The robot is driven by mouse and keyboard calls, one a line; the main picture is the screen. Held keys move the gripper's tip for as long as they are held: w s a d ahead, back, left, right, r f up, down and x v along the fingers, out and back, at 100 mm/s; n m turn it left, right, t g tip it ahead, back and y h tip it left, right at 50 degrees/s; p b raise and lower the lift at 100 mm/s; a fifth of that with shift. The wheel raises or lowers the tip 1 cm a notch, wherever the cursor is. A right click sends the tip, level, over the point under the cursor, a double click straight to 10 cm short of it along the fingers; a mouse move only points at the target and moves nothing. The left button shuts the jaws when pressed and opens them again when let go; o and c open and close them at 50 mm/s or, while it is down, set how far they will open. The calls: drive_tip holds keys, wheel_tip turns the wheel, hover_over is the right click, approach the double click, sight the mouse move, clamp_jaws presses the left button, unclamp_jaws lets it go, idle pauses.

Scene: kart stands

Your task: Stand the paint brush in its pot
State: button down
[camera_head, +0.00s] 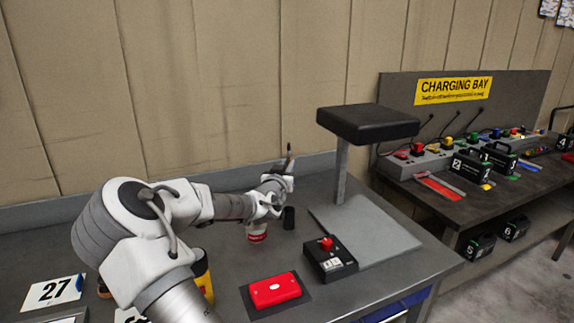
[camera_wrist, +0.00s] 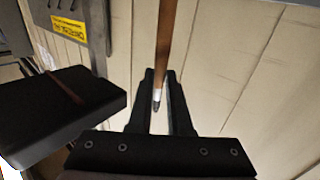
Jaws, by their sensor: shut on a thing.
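The paint brush (camera_head: 290,158) stands roughly upright at my gripper (camera_head: 284,181), above the workbench. In the wrist view its brown shaft (camera_wrist: 167,40) runs up out of the picture, and its pale, dark-tipped end (camera_wrist: 157,98) lies between the fingers of my gripper (camera_wrist: 160,85), which is shut on it. A black cylinder (camera_head: 289,218) stands on the bench below and slightly right of my gripper. A red and white can (camera_head: 257,233) stands left of it, partly hidden by my arm. I cannot tell for certain which of these is the pot.
A black-topped stand (camera_head: 366,123) with a grey base (camera_head: 385,245) rises right of my gripper. A black box with a red button (camera_head: 329,258) and a red case (camera_head: 274,290) lie in front. A yellow container (camera_head: 203,272) is beside my arm. The charging bay (camera_head: 455,90) is farther right.

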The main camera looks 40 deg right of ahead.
wheel_tip(320, 180, down, 10)
drive_tip(key=b, duration=0.7)
drive_tip(key=shift+f, duration=0.25)
drive_tip(key=c, duration=0.8)
unclamp_jaws()
drive_tip(key=shift+o, duration=0.2)
drive_tip(key=p+v, duration=0.1)
drive_tip(key=v, duration=1.6)
drive_tip(key=shift+a, duration=0.2)
drive_tip(key=shift+s+f, duration=0.1)
